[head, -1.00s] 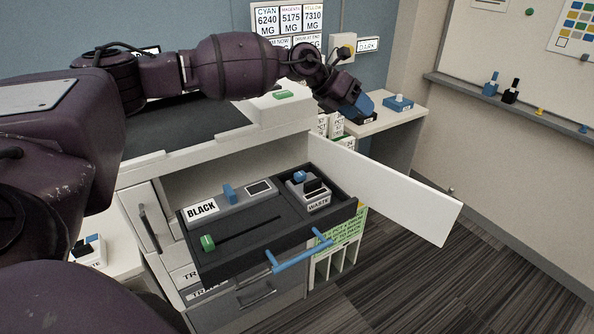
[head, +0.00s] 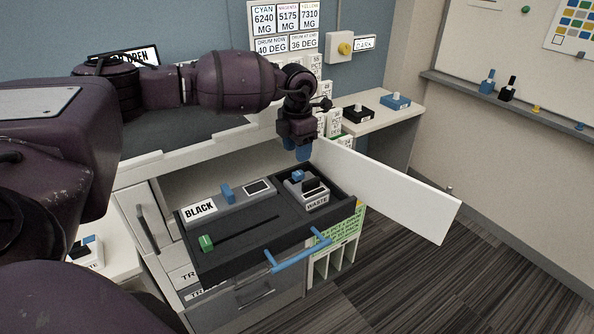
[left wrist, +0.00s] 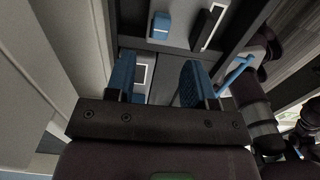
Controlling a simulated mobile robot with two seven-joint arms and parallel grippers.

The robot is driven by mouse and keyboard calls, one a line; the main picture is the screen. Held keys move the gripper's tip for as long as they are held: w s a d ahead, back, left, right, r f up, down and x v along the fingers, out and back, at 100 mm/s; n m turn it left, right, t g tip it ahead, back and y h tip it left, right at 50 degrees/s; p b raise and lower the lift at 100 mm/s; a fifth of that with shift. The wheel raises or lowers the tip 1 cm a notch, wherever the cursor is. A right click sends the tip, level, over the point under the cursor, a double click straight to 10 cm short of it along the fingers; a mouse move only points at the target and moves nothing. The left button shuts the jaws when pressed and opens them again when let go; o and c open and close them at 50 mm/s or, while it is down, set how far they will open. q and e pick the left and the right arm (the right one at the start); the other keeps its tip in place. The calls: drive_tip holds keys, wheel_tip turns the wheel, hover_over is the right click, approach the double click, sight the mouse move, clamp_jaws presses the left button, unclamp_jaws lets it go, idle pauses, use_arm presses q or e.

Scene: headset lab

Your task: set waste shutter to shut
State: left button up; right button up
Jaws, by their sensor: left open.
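The waste unit (head: 316,202) is a small pale box labelled WASTE at the right end of the open dark drawer (head: 235,250). On its top are a blue shutter knob (head: 298,175) at the left and an upright black piece (head: 311,184) beside it. In the left wrist view the blue knob (left wrist: 161,25) and black piece (left wrist: 205,27) show at the top, beyond my fingers. My left gripper (head: 302,152) points down above and behind the waste unit, apart from it. Its blue fingers (left wrist: 160,68) are spread with nothing between them. My right gripper is not in view.
The drawer also holds the BLACK unit (head: 205,213) with a blue slider and a green knob (head: 206,243) by a slot. A white open door panel (head: 390,190) stands close right of the drawer. A blue handle (head: 300,252) crosses its front.

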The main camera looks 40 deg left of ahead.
sight(297, 173)
use_arm(q)
wheel_tip(297, 173, down, 7)
drive_tip(key=shift+f, duration=0.1)
clamp_jaws()
idle(0.5)
